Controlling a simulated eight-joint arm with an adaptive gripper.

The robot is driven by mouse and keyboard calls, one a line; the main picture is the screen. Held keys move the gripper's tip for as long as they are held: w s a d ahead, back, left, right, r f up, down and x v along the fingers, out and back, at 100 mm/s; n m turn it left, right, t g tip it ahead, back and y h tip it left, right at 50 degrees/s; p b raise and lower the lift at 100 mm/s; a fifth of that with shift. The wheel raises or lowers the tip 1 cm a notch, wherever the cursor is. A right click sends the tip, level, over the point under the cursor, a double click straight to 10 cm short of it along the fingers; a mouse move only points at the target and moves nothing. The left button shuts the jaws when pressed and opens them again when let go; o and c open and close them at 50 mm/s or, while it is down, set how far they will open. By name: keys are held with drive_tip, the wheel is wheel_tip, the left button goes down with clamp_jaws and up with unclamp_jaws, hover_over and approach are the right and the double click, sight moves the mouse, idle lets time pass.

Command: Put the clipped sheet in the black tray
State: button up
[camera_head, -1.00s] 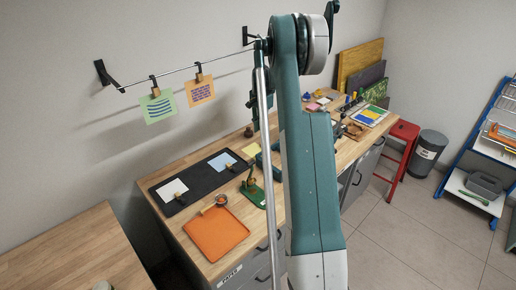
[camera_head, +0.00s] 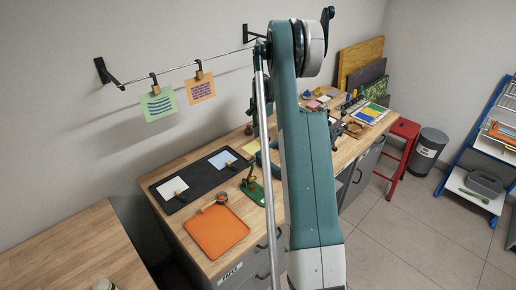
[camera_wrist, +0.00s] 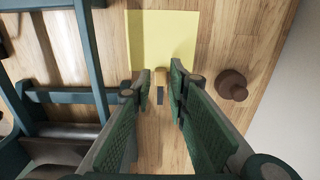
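A yellow sheet (camera_wrist: 162,38) lies flat on the wooden bench in the wrist view, with a small wood-coloured clip (camera_wrist: 159,77) at its near edge. The sheet also shows in the head view (camera_head: 252,147), partly behind my arm. My gripper (camera_wrist: 157,88) is open, its two green-padded fingers apart on either side of the clip. No contact can be made out. The flat black tray (camera_head: 200,178) lies on the bench to the left in the head view. A white sheet (camera_head: 171,188) and a blue sheet (camera_head: 221,159), each with a small clip, lie on it.
An orange tray (camera_head: 216,232) lies in front of the black tray. A tape roll (camera_head: 221,198) and a green tool (camera_head: 253,189) stand nearby. Green (camera_head: 158,104) and orange (camera_head: 200,88) sheets hang from a wall line. A brown knob-shaped object (camera_wrist: 231,85) stands right of my fingers.

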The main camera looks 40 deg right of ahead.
sight(261, 142)
drive_tip(key=shift+d+f, duration=0.15)
drive_tip(key=shift+f, duration=2.45)
drive_tip(key=c, duration=0.3)
drive_tip(key=shift+c, duration=0.2)
drive_tip(key=shift+r, duration=0.1)
wheel_tip(261, 142, up, 10)
